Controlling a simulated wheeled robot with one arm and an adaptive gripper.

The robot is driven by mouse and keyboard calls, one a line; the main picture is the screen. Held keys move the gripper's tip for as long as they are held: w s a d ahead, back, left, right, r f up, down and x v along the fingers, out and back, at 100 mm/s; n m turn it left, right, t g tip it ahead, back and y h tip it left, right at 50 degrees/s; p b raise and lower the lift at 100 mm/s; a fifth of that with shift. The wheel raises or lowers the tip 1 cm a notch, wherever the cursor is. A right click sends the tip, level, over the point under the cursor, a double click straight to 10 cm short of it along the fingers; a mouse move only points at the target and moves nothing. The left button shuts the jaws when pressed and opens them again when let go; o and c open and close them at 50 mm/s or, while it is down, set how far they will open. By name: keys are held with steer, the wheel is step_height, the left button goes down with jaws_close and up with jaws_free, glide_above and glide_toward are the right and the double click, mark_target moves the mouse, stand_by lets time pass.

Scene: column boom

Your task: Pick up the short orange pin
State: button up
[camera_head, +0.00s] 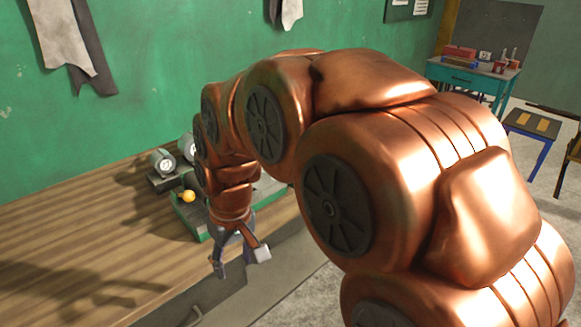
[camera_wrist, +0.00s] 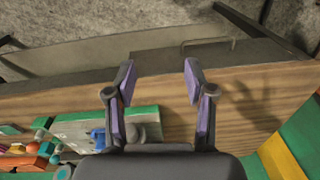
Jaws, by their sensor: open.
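A green board (camera_head: 190,222) lies on the wooden bench, partly hidden behind my arm. A round yellow-orange knob (camera_head: 187,196) shows at its left side; I cannot tell whether it is the short orange pin. My gripper (camera_head: 240,262) is open and empty, pointing down near the bench's front edge, to the right of and nearer than the knob. In the wrist view, my gripper (camera_wrist: 160,72) has its fingers apart with only bench edge between and beyond them.
Grey round gauges (camera_head: 163,161) stand on the bench behind the board. The bench's left part is clear. A teal desk (camera_head: 470,78) and stool (camera_head: 532,122) stand far right.

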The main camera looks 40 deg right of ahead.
steer(key=w+d+m+t+b, duration=0.1)
steer(key=w+d+t, duration=0.1)
steer(key=w+d, duration=0.75)
steer(key=w+d+f+m+t+h+b, duration=0.1)
steer(key=w+d, duration=0.3)
steer(key=d, duration=0.6)
steer(key=w+d+f+m+t+h+b, duration=0.1)
steer(key=w+d, duration=0.2)
steer(key=d, duration=0.7)
steer(key=w+d+m+t+h+b, duration=0.1)
steer(key=w+d, duration=0.3)
steer(key=d, duration=0.6)
steer(key=shift+a+p+x, duration=0.2)
steer(key=shift+p+x, duration=0.2)
steer(key=shift+x, duration=0.85)
steer(key=shift+a+p+x, duration=0.2)
steer(key=shift+p+x, duration=0.25)
steer(key=shift+x, duration=0.85)
steer(key=shift+a+p+x, duration=0.2)
steer(key=shift+p+x, duration=0.2)
steer(key=shift+x, duration=0.85)
steer(key=shift+w+f, duration=0.1)
steer(key=shift+w, duration=0.05)
jaws_close()
